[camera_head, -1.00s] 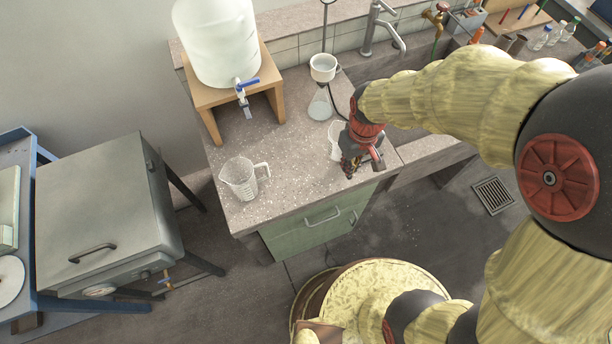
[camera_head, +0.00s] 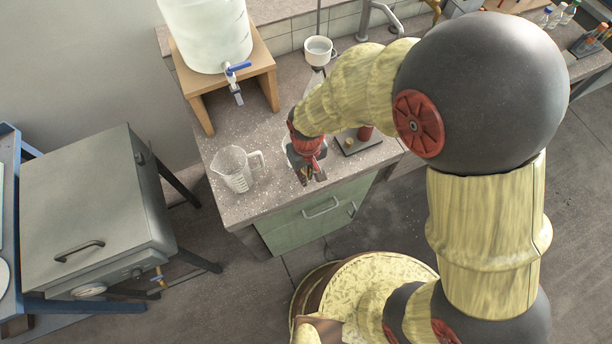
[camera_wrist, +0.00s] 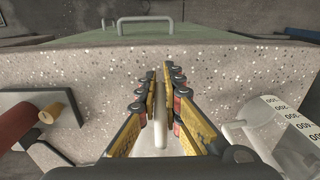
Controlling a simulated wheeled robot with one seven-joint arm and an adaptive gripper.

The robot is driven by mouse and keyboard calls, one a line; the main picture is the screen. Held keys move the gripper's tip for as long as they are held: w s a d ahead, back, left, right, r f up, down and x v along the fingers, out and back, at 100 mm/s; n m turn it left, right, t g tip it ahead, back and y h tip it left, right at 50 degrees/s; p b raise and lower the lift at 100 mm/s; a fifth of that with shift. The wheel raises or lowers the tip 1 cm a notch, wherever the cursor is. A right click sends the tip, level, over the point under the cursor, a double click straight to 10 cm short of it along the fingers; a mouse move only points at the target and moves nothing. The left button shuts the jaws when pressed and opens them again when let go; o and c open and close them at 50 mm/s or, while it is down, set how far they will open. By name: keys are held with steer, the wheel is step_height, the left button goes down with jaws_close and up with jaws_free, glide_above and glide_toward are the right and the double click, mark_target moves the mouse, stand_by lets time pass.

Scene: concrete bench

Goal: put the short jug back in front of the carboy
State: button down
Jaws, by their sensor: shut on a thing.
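My gripper (camera_head: 308,176) is above the front part of the bench, its fingers shut on the pale handle of a clear jug, which I take as the short jug (camera_head: 291,152). In the wrist view the handle (camera_wrist: 161,135) stands between the two fingers (camera_wrist: 160,105). Most of this jug is hidden by my gripper; I cannot tell whether it touches the bench. The carboy (camera_head: 205,35), white and translucent with a blue tap, stands on a wooden stand at the back left. Another clear, graduated jug (camera_head: 235,170) stands left of my gripper; it also shows in the wrist view (camera_wrist: 290,135).
The wooden stand (camera_head: 200,103) has open space beneath it. A dark plate (camera_head: 359,146) with a red cylinder (camera_head: 365,132) lies right of my gripper. A white funnel (camera_head: 319,50) over a flask is behind my arm. Bench surface before the stand is bare.

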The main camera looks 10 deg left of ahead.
steer(key=shift+f, duration=0.4)
steer(key=shift+f, duration=0.15)
steer(key=c, duration=2)
jaws_free()
steer(key=shift+o, duration=0.2)
